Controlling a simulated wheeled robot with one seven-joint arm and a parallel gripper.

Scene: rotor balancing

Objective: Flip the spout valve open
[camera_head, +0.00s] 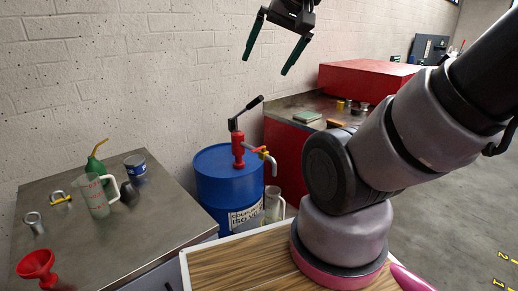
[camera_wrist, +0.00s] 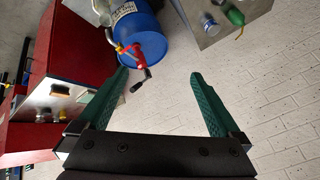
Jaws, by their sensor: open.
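The blue drum (camera_head: 228,185) stands against the wall with a red hand pump (camera_head: 238,148) on its top. The pump has a black crank handle (camera_head: 246,108) and a spout with a yellowish end and a small red lever, the spout valve (camera_head: 260,150). A clear jug (camera_head: 273,205) is below the spout. My gripper (camera_head: 268,54) is open and empty, high above the drum and apart from it. In the wrist view my gripper's green fingers (camera_wrist: 163,80) are spread, with the drum (camera_wrist: 143,40) and pump beyond them. The valve's exact position is too small to tell.
A metal table (camera_head: 150,215) at left holds a measuring jug (camera_head: 96,195), a green oil can (camera_head: 96,166), a blue can (camera_head: 135,168) and a red funnel (camera_head: 37,266). A red cabinet (camera_head: 285,160) with small items stands right of the drum. Air around my gripper is clear.

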